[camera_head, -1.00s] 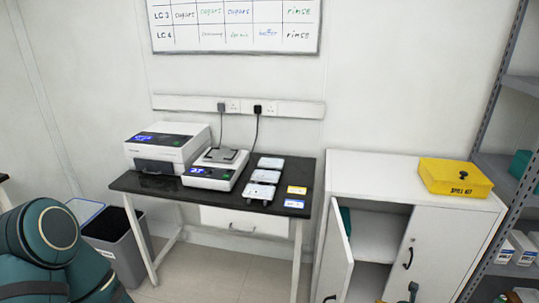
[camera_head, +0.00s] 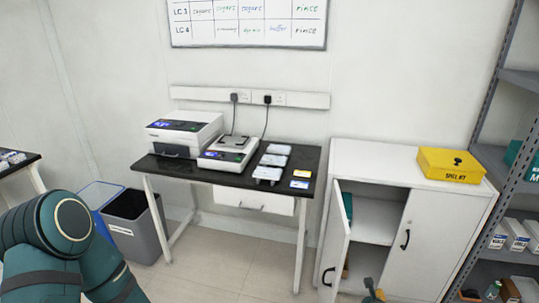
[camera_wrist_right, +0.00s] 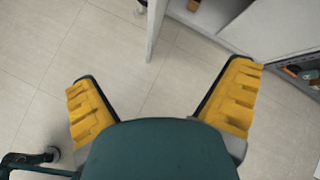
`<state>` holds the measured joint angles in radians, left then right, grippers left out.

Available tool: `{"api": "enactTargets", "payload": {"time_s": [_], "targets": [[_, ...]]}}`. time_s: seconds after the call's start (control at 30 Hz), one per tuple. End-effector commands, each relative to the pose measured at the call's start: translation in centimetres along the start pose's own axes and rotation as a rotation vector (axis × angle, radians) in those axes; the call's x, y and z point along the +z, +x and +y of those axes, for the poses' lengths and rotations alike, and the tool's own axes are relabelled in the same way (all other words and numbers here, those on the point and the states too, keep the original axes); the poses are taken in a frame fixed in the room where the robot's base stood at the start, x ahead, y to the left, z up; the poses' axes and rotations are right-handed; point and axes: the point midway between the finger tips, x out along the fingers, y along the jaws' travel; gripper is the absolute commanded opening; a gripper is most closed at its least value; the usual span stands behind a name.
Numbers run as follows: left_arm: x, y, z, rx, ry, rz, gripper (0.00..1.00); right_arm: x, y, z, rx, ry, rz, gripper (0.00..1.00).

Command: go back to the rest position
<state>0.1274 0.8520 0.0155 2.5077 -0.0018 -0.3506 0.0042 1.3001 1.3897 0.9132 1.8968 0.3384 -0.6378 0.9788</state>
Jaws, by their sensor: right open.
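My right gripper (camera_wrist_right: 163,80) is open in the right wrist view. In the head view a small yellow and teal piece, likely part of the right gripper (camera_head: 373,291), shows at the bottom edge in front of the cabinet. My left arm (camera_head: 66,240) is bent at the lower left of the head view. Its gripper is out of the picture.
A black-topped table (camera_head: 190,172) holds instruments and small trays. The white cabinet (camera_head: 375,160) has its left door (camera_head: 334,245) swung open and a yellow box (camera_head: 450,165) on top. A grey bin (camera_head: 138,235) and a metal shelf (camera_head: 500,155) flank them. Floor before the table is clear.

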Motion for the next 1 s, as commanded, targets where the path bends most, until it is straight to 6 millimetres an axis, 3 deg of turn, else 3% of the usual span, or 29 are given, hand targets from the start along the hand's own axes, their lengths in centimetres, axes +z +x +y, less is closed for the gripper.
{"api": "enactTargets", "payload": {"time_s": [0.1,0.2,0.4,0.5,0.7,0.9,1.0], "targets": [[0.1,-0.1,0.0,0.000,0.000,-0.001,1.00,2.5,-0.6,6.3,0.114,-0.286,-0.036,1.00],[0.1,-0.1,0.0,0.000,0.000,-0.001,1.00,3.7,-1.9,11.9,0.220,-0.570,-0.077,1.00],[0.1,-0.1,0.0,0.000,0.000,-0.001,1.00,3.3,-6.2,20.7,0.416,-1.141,-0.175,1.00],[0.1,-0.1,0.0,0.000,0.000,-0.001,1.00,2.5,-8.8,23.6,0.503,-1.412,-0.230,1.00],[0.1,0.0,0.0,0.000,0.000,-0.001,1.00,0.3,-14.2,26.4,0.656,-1.911,-0.343,1.00],[0.1,0.0,0.0,0.000,0.000,-0.001,1.00,-1.2,-18.3,26.8,0.758,-2.254,-0.434,1.00],[0.1,0.0,0.0,0.000,0.000,-0.001,1.00,-1.6,-19.3,26.7,0.784,-2.339,-0.459,1.00]]}}
